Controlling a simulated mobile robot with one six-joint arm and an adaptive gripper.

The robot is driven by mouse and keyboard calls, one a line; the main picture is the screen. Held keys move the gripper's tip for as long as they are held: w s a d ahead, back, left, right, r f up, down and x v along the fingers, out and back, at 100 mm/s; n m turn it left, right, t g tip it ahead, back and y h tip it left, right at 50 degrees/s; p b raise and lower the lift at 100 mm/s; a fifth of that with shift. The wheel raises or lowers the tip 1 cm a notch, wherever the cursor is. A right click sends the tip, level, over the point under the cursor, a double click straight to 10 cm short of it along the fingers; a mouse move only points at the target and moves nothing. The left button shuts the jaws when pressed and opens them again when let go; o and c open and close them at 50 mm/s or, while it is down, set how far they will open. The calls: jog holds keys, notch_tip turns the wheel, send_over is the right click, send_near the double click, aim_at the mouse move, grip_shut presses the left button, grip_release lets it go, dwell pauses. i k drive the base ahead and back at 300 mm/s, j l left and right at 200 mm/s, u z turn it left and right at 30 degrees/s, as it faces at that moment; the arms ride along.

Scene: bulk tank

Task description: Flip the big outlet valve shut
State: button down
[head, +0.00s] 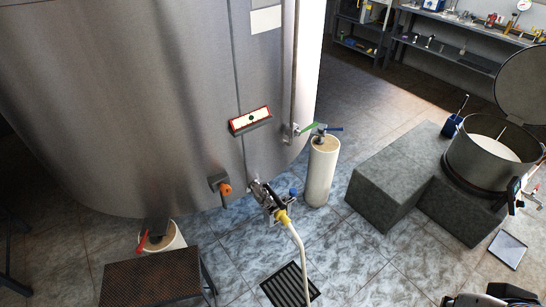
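The big outlet valve (265,196) sits low on the front of the large steel tank (150,100). It is a metal fitting with a dark part running along it. A yellow coupling (282,216) joins its lower end to a pale hose (298,250) that drops toward the floor. The lever's exact angle is too small to tell. A small blue part (293,192) shows just right of the valve. My gripper's fingers do not show in the head view. Dark and pale machine parts at the bottom right edge may be mine.
An orange-knobbed fitting (225,189) is left of the valve; a green-handled one (306,128) is above right. A pale cylindrical leg (322,170) stands nearby. A floor grate (288,285), a step platform (150,277) and grey blocks (400,175) surround open tiled floor.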

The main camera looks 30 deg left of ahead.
aim_at(275, 196)
jog(key=i+j, duration=0.35)
jog(key=j, duration=0.15)
jog(key=i+j+z, duration=0.1)
jog(key=i+j, duration=0.25)
jog(key=j, duration=0.15)
